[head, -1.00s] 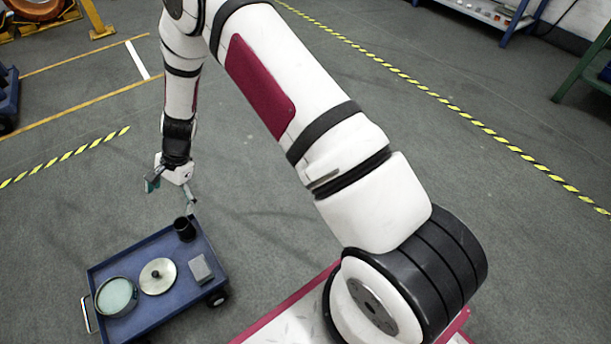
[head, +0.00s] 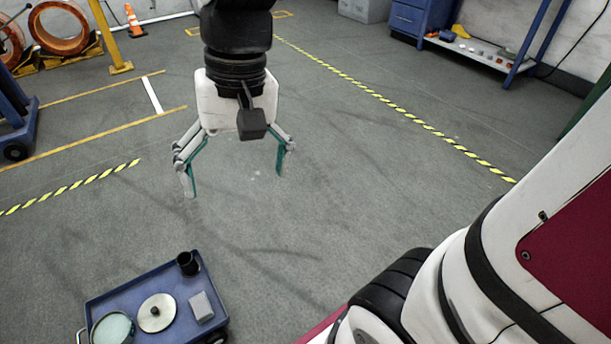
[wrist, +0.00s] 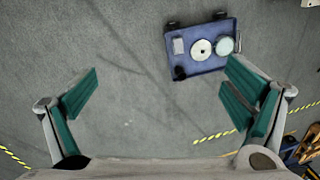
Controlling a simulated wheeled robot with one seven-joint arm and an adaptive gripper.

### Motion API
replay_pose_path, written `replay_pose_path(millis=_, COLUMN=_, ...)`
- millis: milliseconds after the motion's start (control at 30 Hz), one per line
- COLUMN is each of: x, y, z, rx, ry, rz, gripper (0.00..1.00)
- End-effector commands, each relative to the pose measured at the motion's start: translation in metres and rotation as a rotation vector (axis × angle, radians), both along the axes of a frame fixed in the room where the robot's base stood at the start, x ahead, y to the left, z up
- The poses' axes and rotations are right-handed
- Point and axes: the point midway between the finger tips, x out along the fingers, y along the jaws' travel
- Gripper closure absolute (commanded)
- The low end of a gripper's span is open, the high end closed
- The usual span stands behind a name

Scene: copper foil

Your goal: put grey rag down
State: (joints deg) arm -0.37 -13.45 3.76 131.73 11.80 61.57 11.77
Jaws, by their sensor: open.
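The grey rag (head: 201,307) looks like a small folded grey block. It lies on the right part of the blue cart's top (head: 150,279) at the lower left of the head view, and it also shows in the wrist view (wrist: 178,46). My gripper (head: 236,182) is open and empty, with its green-padded fingers spread wide. It hangs over bare floor in the head view, up and to the right of the cart, well apart from the rag. In the wrist view the cart lies beyond the fingers, at the upper right.
On the cart are a black cup (head: 188,263), a round metal disc (head: 157,312) and a round pale-green dish (head: 113,328). A blue workbench (head: 530,35) stands at the back right. Copper foil rolls (head: 58,27) are at the back left. The middle floor is clear.

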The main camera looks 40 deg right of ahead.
Motion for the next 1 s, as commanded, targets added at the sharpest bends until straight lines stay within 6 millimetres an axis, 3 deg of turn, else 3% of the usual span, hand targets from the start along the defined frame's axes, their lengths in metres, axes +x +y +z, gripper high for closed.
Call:
replay_pose_path(millis=200, x=-0.087, y=-0.031, z=0.018, rx=-0.082, ry=-0.03, rz=0.107, gripper=0.05)
replay_pose_path(millis=400, x=-0.145, y=-0.052, z=0.014, rx=-0.139, ry=-0.036, rz=0.176, gripper=0.05)
replay_pose_path(millis=600, x=-0.168, y=-0.06, z=0.01, rx=-0.163, ry=-0.034, rz=0.202, gripper=0.05)
replay_pose_path(millis=1000, x=-0.169, y=-0.06, z=0.01, rx=-0.164, ry=-0.033, rz=0.204, gripper=0.05)
